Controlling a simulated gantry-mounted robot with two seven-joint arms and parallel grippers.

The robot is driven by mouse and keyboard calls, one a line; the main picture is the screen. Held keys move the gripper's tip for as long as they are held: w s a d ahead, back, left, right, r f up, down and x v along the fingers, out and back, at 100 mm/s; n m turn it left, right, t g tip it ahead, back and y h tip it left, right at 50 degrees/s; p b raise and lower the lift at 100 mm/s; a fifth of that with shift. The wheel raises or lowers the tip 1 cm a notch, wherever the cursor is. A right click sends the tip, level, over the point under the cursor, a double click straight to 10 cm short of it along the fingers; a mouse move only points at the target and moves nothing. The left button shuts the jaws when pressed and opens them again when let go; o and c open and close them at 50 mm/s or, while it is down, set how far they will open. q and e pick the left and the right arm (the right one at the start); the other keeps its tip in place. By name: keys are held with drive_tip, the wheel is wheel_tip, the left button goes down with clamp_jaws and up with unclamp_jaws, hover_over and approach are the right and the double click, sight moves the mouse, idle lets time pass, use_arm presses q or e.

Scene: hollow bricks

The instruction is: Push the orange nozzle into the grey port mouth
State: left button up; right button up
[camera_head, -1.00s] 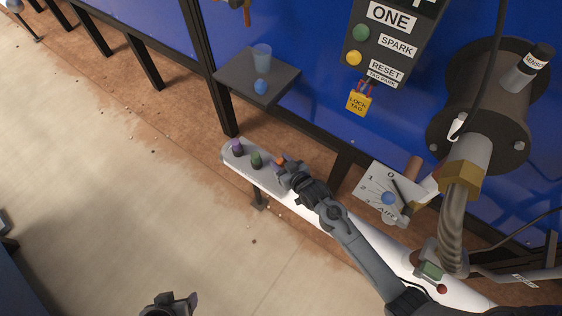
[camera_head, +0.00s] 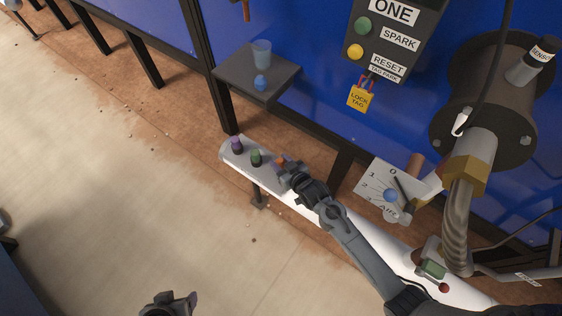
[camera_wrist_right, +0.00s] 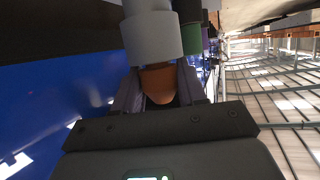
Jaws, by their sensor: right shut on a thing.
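The orange nozzle (camera_head: 281,160) is near the left end of the white beam, mostly hidden by my right gripper (camera_head: 284,164). In the right wrist view the orange nozzle (camera_wrist_right: 157,82) sits between the two fingers of my right gripper (camera_wrist_right: 158,92), which is shut on it. A grey cylinder (camera_wrist_right: 150,35) is directly above the orange part in that view. I cannot tell whether it is the port mouth or part of the nozzle, nor whether they touch. My left gripper (camera_head: 170,303) is at the bottom edge of the head view, away from the beam; its opening is unclear.
A green piece (camera_head: 256,158) and a purple piece (camera_head: 237,146) stand on the beam (camera_head: 232,160) beside the nozzle. A dark shelf (camera_head: 225,78) with a cup (camera_head: 261,50) and blue object (camera_head: 261,83) is behind.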

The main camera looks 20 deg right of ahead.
drive_tip(key=shift+f, duration=0.15)
drive_tip(key=o, duration=1)
drive_tip(key=shift+c, duration=0.2)
drive_tip(key=shift+o, duration=1)
drive_tip(key=shift+s, duration=0.1)
drive_tip(key=shift+s+d+r, duration=0.1)
drive_tip(key=shift+s+r, duration=0.1)
drive_tip(key=shift+s, duration=0.05)
drive_tip(key=p+v, duration=0.3)
drive_tip(key=v, duration=0.7)
drive_tip(key=shift+p, duration=0.35)
drive_tip(key=shift+s, duration=0.1)
